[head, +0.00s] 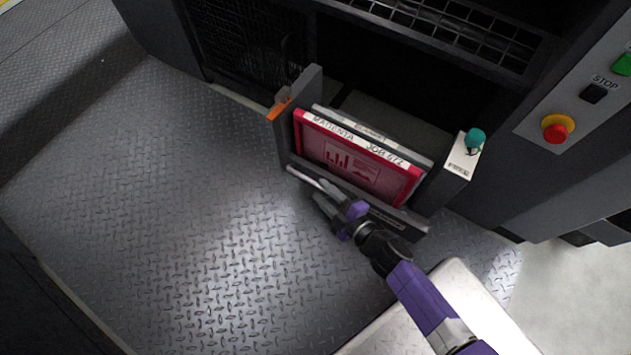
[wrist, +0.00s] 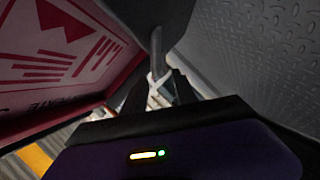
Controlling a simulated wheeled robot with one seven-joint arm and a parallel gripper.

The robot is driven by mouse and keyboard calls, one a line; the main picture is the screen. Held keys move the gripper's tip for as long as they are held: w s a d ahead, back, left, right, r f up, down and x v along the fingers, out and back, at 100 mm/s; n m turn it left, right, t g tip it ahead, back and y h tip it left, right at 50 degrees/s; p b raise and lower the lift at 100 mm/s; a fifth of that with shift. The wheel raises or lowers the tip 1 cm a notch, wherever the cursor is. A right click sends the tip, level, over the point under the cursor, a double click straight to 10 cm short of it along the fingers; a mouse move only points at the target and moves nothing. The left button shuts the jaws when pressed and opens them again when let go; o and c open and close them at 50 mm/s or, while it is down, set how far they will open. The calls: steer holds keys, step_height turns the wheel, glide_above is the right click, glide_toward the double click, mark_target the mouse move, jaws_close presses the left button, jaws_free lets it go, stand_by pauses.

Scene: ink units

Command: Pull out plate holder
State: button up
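The plate holder (head: 403,219) is a dark grey frame at the foot of the machine, with a red-framed plate (head: 350,172) labelled MAGENTA standing in it. A thin pale bar (head: 303,177) runs along its lower front edge. My gripper (head: 321,194) is low in front of the holder, close to this bar, with its fingers apart. In the wrist view the fingers (wrist: 157,92) are spread, and a grey bar (wrist: 156,50) shows between or just beyond them. Contact is not clear. The red plate (wrist: 60,50) fills the left of the wrist view.
The dark machine stands behind, with an orange-marked post (head: 281,106) left and a teal knob (head: 475,138) right of the holder. A red emergency button (head: 556,128) is at the right. The tread-plate floor (head: 170,210) is clear at left; a pale step (head: 465,290) lies lower right.

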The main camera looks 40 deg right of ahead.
steer(key=shift+v, duration=1.35)
steer(key=s+a+r+m, duration=0.2)
steer(key=s+r+m, duration=0.4)
steer(key=s+r, duration=0.6)
steer(key=s+a+r+m, duration=0.1)
steer(key=s+r+m, duration=0.65)
steer(key=r, duration=0.65)
step_height(320, 180, up, 35)
steer(key=s+n+p, duration=0.1)
steer(key=s+p, duration=0.1)
steer(key=p, duration=3.2)
steer(key=shift+a+g+h, duration=0.2)
steer(key=shift+g+h, duration=0.2)
steer(key=shift+s+f, duration=0.1)
steer(key=shift+s, duration=0.05)
